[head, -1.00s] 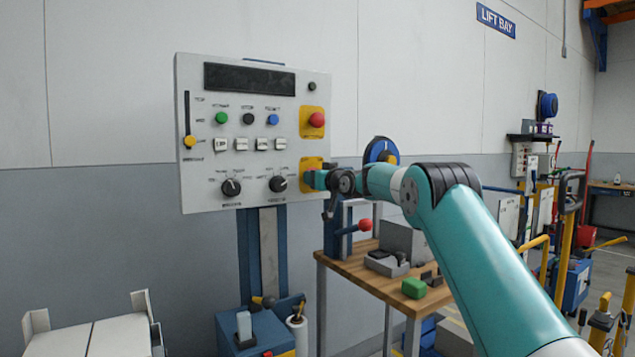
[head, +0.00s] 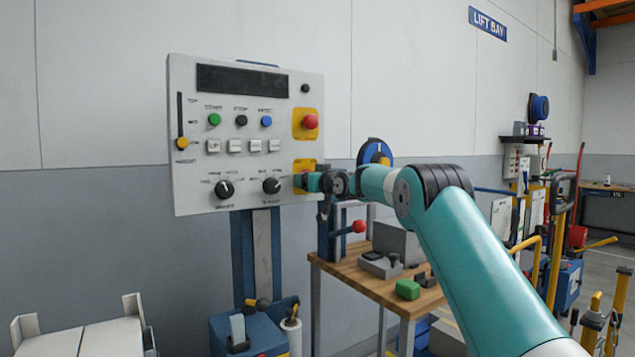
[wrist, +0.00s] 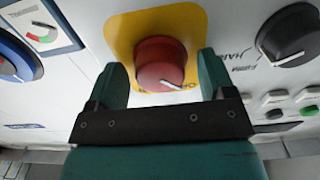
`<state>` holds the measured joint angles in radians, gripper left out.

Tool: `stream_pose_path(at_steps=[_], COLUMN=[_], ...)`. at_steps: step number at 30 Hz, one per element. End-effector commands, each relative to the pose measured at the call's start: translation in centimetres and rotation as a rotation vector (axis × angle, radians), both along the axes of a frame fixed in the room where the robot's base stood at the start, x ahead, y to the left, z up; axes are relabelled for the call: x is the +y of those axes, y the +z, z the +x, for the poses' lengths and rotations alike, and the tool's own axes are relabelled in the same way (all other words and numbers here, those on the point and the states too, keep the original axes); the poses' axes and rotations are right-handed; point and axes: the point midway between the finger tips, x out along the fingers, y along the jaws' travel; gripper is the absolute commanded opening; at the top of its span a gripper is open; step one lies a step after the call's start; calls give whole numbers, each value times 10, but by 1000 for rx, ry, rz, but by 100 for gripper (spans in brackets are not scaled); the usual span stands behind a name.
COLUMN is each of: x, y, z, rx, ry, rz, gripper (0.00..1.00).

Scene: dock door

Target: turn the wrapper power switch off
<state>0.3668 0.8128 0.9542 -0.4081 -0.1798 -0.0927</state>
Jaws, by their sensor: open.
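The wrapper power switch is a red rotary knob (wrist: 160,58) on a yellow plate (wrist: 124,28) in the wrist view. A white mark on its face points toward lower right, near a partly hidden label. My gripper (wrist: 163,72) is open, with one finger on each side of the knob; I cannot tell whether either touches it. In the head view the yellow plate (head: 305,163) is at the lower right of the grey control panel (head: 240,160), and my gripper (head: 304,181) is at it and hides the knob.
A red push button (head: 310,121) on its own yellow plate is above. A black knob (head: 271,185) is just left of my gripper. A wooden bench (head: 355,276) with a red-balled lever (head: 358,226) stands below my arm.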

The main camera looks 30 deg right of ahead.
Motion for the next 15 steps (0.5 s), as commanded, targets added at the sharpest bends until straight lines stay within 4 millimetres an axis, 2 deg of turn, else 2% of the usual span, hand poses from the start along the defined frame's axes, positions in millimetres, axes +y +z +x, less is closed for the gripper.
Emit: stream_pose_path(at_steps=[4, 8, 15], x=[-1, -2, -4], y=[-1, -2, -2], z=[-11, -31, -85], rx=[-1, -1, -2], ry=[-2, -2, -3], rz=[-1, 0, -1], gripper=[76, 76, 76])
